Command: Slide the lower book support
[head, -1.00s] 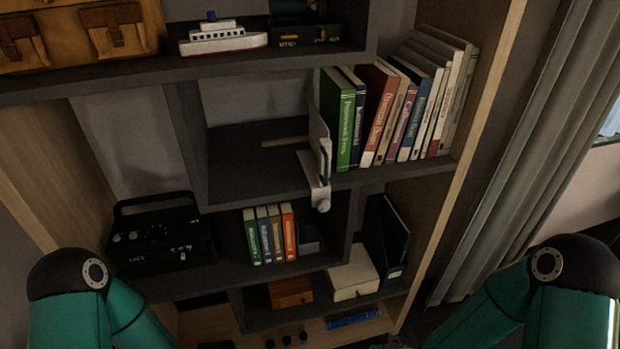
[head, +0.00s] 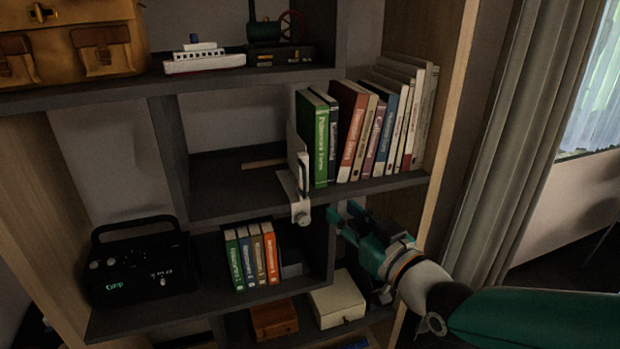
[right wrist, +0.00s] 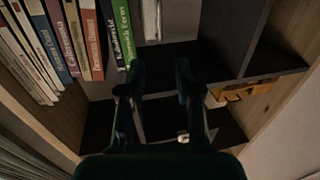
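A pale metal book support (head: 297,165) stands upright on the middle shelf, against the left end of a row of books. Its bracket with a round knob (head: 301,216) hangs over the shelf's front edge. My right gripper (head: 344,212) is open and empty, just right of the knob and apart from it, in front of the lower compartments. In the right wrist view, both fingers of the gripper (right wrist: 158,75) stand apart, and part of the support (right wrist: 152,20) shows beyond them. My left gripper is out of view.
Several upright books (head: 370,125) fill the middle shelf right of the support. Below are smaller books (head: 252,257), a black radio (head: 140,268) and a white box (head: 337,298). A curtain (head: 505,140) hangs at right.

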